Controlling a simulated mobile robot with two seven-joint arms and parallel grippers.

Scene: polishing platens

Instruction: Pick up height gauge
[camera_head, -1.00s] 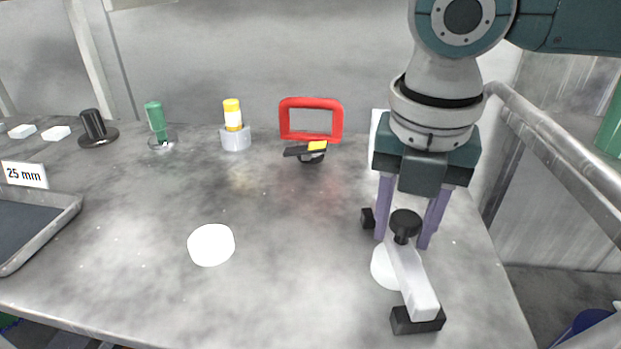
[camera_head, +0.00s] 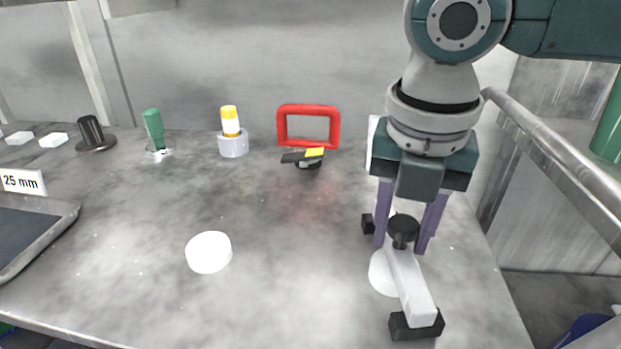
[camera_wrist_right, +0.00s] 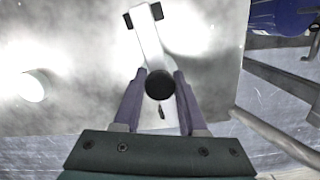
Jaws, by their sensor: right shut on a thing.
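The height gauge is a white bar (camera_head: 410,284) with a black block at each end and a black knob (camera_head: 403,231) on top. It lies at the right front of the table, over or beside a white disc (camera_head: 383,273). My right gripper (camera_head: 406,243) points down with its purple fingers shut on the gauge around the knob. In the right wrist view the gauge's bar (camera_wrist_right: 148,42) runs away from the fingers (camera_wrist_right: 160,90), with the knob between them. I cannot tell whether the gauge is clear of the table. My left gripper is out of view.
A white cylinder (camera_head: 209,252) stands in the middle front. A red frame (camera_head: 308,107), a black-and-yellow tool (camera_head: 303,158), a yellow-topped bottle (camera_head: 232,133) and a green-handled item (camera_head: 154,130) are at the back. A grey tray (camera_head: 60,225) is at left. A rail (camera_head: 560,155) runs along the right.

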